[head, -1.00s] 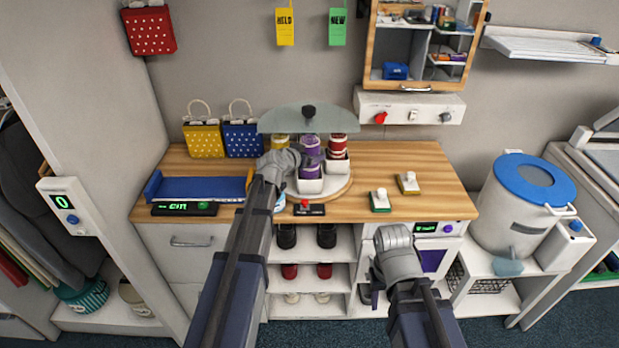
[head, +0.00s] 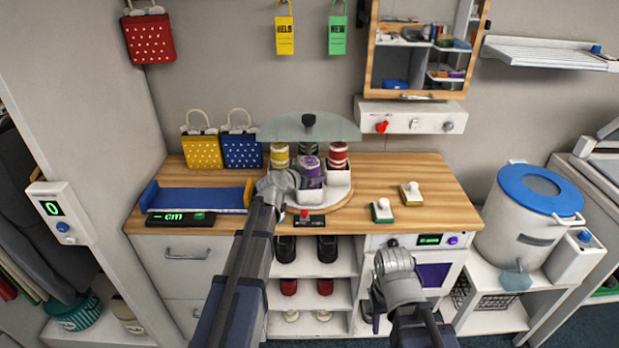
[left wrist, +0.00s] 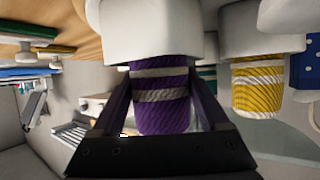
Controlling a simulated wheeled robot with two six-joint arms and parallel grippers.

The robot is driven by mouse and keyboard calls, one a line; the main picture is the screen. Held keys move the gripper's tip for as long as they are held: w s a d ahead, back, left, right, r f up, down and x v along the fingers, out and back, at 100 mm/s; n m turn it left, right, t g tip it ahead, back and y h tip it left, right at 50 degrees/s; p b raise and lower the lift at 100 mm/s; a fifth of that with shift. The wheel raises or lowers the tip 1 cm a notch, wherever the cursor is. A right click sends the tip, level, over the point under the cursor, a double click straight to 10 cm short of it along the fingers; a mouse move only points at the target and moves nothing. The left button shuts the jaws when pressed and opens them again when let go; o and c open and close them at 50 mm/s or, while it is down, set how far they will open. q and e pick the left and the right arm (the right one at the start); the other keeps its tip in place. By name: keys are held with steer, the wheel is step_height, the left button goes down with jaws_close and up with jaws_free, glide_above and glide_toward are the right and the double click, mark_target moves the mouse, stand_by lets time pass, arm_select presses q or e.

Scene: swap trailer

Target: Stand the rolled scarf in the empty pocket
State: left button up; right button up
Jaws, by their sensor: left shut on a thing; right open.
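The rolled scarf (head: 309,168) is purple with grey stripes and stands upright at the front of the round stand (head: 345,203). My left gripper (head: 298,178) is shut on it. In the left wrist view, which is upside down, the scarf (left wrist: 160,100) sits between the two fingers, and its lower end goes into a white pocket (left wrist: 150,38). How deep it sits is hidden. Yellow (head: 280,156), red (head: 338,155) and dark green (head: 308,149) rolls stand in the other pockets. My right gripper (head: 378,285) is open and empty in front of the cabinet.
A clear panel with a dark knob (head: 309,121) is above the rolls. A black box with a red button (head: 304,217) sits before the stand. A blue tray (head: 195,200) lies left; green (head: 382,211) and yellow (head: 411,194) stamps lie right on the wooden counter.

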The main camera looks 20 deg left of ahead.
arm_select(q)
steer(key=o, duration=1.3)
steer(key=shift+f, duration=0.1)
steer(key=shift+r, duration=0.2)
steer(key=p+v, duration=0.5)
steer(key=v, duration=0.7)
steer(key=shift+f, duration=0.1)
steer(key=s+d+f+m+g+h, duration=0.1)
steer(key=s+d+f+g, duration=0.3)
steer(key=d, duration=0.4)
steer(key=s+d+f+m+g+h, duration=0.1)
steer(key=s+d+f+g, duration=0.1)
steer(key=s+d+f, duration=0.4)
steer(key=s+d+g+y, duration=0.1)
steer(key=s+g+y, duration=0.1)
steer(key=s, duration=0.3)
steer(key=s+d+f+g+y, duration=0.1)
steer(key=s+d+g+y, duration=0.1)
steer(key=s, duration=0.3)
steer(key=s+d+f+g+y, duration=0.1)
steer(key=s+d+g+y, duration=0.1)
steer(key=s, duration=0.3)
steer(key=shift+s+d+f+n+g, duration=0.1)
steer(key=shift+s+f+n+g, duration=0.05)
steer(key=shift+s+n+g, duration=0.25)
